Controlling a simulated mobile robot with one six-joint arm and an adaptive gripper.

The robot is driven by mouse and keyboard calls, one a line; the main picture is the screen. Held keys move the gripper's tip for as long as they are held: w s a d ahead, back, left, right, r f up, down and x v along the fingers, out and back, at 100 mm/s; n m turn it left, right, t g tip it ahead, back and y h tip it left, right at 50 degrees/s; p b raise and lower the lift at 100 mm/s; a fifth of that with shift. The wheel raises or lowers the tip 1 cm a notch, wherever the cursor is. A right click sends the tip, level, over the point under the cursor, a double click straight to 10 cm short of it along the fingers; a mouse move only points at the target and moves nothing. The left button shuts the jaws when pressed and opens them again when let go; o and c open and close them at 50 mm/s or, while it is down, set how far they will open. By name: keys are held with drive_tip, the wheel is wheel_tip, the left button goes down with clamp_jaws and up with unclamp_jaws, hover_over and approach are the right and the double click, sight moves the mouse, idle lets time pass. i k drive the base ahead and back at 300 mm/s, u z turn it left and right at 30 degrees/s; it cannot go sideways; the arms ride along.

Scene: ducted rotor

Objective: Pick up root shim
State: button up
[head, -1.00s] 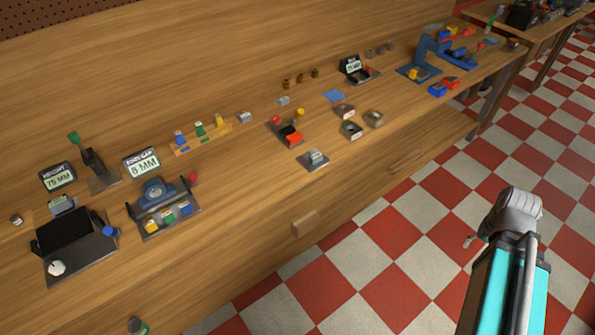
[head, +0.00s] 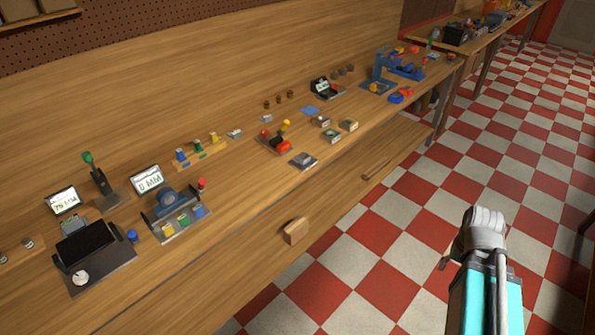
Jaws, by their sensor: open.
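I cannot tell which small part is the root shim. A wooden rack (head: 203,153) on the bench holds a blue, a green and a yellow piece. A grey fixture (head: 178,222) in front of it holds yellow, green and blue pieces and has a red knob. My arm's turquoise link and pale joint show at the lower right, over the floor and apart from the bench. My gripper itself cannot be made out, and no part is seen held.
A display reading 8 MM (head: 147,180) and another display (head: 64,200) stand at the left. A black device (head: 90,257) sits near the bench's front edge. A blue stand (head: 383,72) is farther along. The checkered floor (head: 400,215) right of the bench is clear.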

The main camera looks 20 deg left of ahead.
sight(304, 159)
drive_tip(key=k, duration=0.6)
drive_tip(key=u, duration=1.6)
drive_tip(key=i, duration=1.15)
